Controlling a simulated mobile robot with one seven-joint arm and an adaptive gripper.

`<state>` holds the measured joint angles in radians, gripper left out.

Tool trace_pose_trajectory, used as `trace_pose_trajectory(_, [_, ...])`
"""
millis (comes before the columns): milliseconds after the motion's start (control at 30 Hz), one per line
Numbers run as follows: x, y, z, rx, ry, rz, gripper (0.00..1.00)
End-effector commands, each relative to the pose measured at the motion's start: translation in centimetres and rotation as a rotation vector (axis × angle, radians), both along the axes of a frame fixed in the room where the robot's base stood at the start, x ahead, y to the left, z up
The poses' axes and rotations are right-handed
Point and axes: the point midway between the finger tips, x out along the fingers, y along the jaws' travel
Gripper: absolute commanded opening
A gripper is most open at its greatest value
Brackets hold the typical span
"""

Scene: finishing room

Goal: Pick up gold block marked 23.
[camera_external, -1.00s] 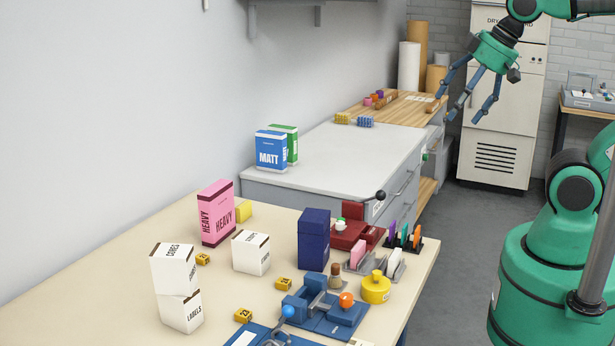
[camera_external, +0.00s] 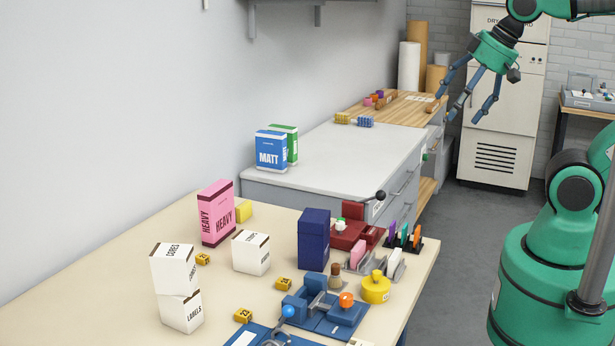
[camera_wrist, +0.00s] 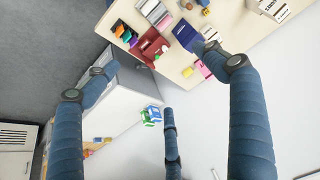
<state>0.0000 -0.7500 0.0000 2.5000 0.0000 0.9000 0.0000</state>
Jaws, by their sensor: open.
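Several small gold blocks lie apart on the cream table in the external view. One gold block (camera_external: 243,315) is near the front, left of the blue clamp fixture, and its dark marking looks like 23, though it is small. Another gold block (camera_external: 284,283) lies behind it to the right, and a third gold block (camera_external: 203,259) lies by the pink box; their markings are too small to read surely. My gripper (camera_external: 465,108) is open and empty, high at the upper right, well away from the blocks. Its spread blue fingers (camera_wrist: 158,92) also show in the wrist view.
White label boxes (camera_external: 172,268), a pink box (camera_external: 217,213) and a dark blue box (camera_external: 313,239) stand among the blocks. A blue fixture (camera_external: 325,312) with an orange knob and a yellow pot (camera_external: 376,288) are to the right. The table's left front is clear.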

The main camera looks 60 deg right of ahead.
Motion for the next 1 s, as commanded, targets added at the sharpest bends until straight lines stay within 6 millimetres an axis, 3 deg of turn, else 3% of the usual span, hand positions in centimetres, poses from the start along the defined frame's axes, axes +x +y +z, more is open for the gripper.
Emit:
trace_pose_trajectory(167, [0.0,0.0,0.0,0.000,0.000,0.000,0.84])
trace_pose_trajectory(333, [0.0,0.0,0.0,0.000,0.000,0.000,0.50])
trace_pose_trajectory(367, [0.0,0.0,0.0,0.000,0.000,0.000,0.48])
trace_pose_trajectory(767, [0.4,0.1,0.1,-0.004,0.004,0.012,0.48])
trace_pose_trajectory(1000, [2.9,1.0,0.7,-0.027,0.031,0.085,0.48])
